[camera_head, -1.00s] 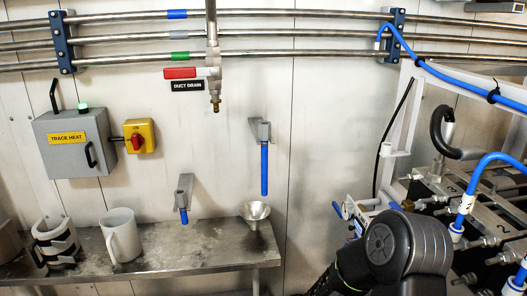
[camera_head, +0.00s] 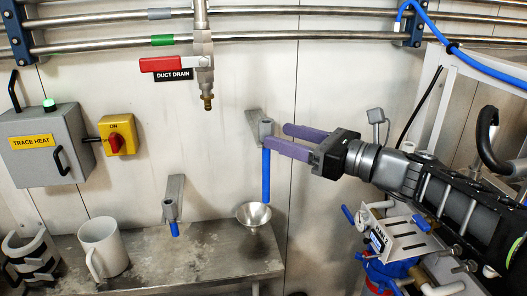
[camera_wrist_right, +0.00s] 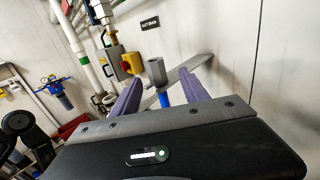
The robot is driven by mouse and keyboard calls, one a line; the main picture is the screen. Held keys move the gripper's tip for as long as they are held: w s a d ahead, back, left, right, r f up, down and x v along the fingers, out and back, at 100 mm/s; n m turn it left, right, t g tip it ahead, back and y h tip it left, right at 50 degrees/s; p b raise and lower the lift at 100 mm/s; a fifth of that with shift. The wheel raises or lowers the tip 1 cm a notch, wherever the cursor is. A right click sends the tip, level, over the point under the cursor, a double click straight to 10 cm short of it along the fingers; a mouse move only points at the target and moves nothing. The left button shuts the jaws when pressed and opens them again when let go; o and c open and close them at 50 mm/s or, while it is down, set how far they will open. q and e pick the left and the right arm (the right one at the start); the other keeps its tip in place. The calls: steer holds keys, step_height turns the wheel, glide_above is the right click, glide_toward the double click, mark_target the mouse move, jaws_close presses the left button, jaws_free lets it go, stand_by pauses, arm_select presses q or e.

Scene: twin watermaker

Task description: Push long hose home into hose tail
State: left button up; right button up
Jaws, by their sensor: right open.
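The long blue hose (camera_head: 266,175) hangs upright from a grey wall holder (camera_head: 266,128). It also shows in the right wrist view (camera_wrist_right: 163,99), below the holder and between my fingers. A brass hose tail (camera_head: 207,102) points down from the duct drain valve, up and to the left of the hose. My right gripper (camera_head: 276,135) is open with purple fingers, reaching from the right to the holder at the hose's top. I cannot tell whether the fingers touch the holder. My left gripper is not in view.
A short blue hose (camera_head: 174,229) sits in a second holder (camera_head: 173,200). A steel funnel (camera_head: 254,215) and a white mug (camera_head: 103,247) are at the metal shelf (camera_head: 180,275) below. A red valve handle (camera_head: 160,64) sits left of the drain.

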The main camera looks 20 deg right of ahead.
mark_target(255, 136)
steer(key=shift+s+r, duration=0.1)
steer(key=shift+s, duration=0.15)
steer(key=shift+x, duration=1.5)
steer(key=shift+s, duration=0.1)
steer(key=shift+p+x, duration=0.85)
steer(key=shift+x, duration=1.75)
jaws_close()
